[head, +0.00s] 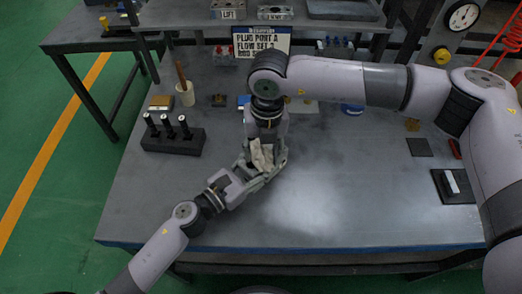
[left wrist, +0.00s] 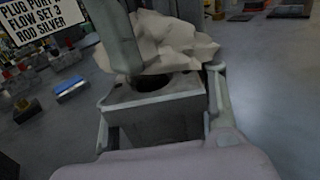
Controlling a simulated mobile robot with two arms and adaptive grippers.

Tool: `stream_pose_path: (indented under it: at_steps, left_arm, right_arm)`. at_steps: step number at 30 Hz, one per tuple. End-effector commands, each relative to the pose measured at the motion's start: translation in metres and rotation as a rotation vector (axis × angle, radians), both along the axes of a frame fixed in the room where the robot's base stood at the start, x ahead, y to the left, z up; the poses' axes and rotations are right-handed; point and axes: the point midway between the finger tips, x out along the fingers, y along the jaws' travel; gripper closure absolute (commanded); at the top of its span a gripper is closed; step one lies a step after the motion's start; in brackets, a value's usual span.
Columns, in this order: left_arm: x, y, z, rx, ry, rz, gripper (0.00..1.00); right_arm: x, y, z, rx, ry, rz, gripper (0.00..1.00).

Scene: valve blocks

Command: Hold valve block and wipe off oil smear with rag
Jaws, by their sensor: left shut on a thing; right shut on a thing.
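The valve block (left wrist: 155,105) is a grey block with a dark round port in its top face, seen close in the left wrist view. My left gripper (head: 246,172) is shut on it above the middle-left of the bench. The rag (left wrist: 170,45) is crumpled and off-white and lies against the block's top at the far side of the port. It also shows in the head view (head: 262,155). My right gripper (head: 268,158) comes down from above and is shut on the rag. The grippers and rag hide most of the block in the head view. I cannot make out an oil smear.
A black rack (head: 172,141) with dark upright pieces stands left on the bench (head: 330,200), near a cup (head: 185,95) with a wooden handle in it. A printed sign (head: 262,42) stands at the back. A black tray (head: 453,186) lies at the right. The bench's front middle is clear.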

Motion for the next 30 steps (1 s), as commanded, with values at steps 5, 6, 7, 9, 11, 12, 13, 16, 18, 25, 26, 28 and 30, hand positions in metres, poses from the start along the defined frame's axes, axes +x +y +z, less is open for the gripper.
stream_pose_path:
  at_steps: [5,6,7,9,11,12,13,16,18,25,26,28,30]
  left_arm:
    - [0.000,0.000,0.000,0.001,0.001,0.001,1.00]
    - [0.000,0.000,0.000,0.001,0.001,0.001,1.00]
    - [0.000,0.000,0.000,0.001,0.001,0.001,1.00]
    - [0.000,0.000,0.000,0.001,0.001,0.001,1.00]
    - [0.000,0.000,0.000,0.001,0.001,0.001,1.00]
    - [0.000,0.000,0.000,0.001,0.001,0.001,1.00]
    - [0.000,0.000,0.000,0.001,0.001,0.001,1.00]
    - [0.000,0.000,0.000,0.000,0.000,0.001,1.00]
    - [0.000,0.000,0.000,0.000,0.000,0.001,1.00]
    - [0.000,0.000,0.000,0.000,0.000,0.001,1.00]
    - [0.000,0.000,0.000,0.000,0.000,0.001,1.00]
    - [0.000,0.000,0.000,0.000,0.000,0.001,1.00]
    - [0.000,0.000,0.000,0.000,0.000,0.001,1.00]
  right_arm:
    - [-0.007,0.007,-0.001,0.001,0.001,0.004,0.77]
    - [-0.009,0.009,-0.001,0.001,0.001,0.004,0.77]
    - [-0.010,0.010,-0.001,0.001,0.001,0.003,0.77]
    - [-0.013,0.013,-0.001,0.001,0.001,0.003,0.77]
    - [-0.015,0.015,-0.001,0.000,0.001,0.003,0.77]
    - [-0.016,0.016,-0.002,0.000,0.001,0.002,0.77]
    - [-0.016,0.016,-0.002,0.000,0.001,0.002,0.77]
    - [-0.016,0.016,-0.002,0.000,0.001,0.001,0.77]
    - [-0.015,0.014,-0.002,0.000,0.002,0.001,0.77]
    - [-0.006,0.005,-0.002,-0.002,0.002,-0.001,0.77]
    - [-0.004,0.003,-0.002,-0.002,0.002,-0.001,0.77]
    - [-0.001,0.000,-0.002,-0.002,0.002,-0.002,0.77]
    - [0.000,-0.001,-0.002,-0.002,0.002,-0.001,0.77]
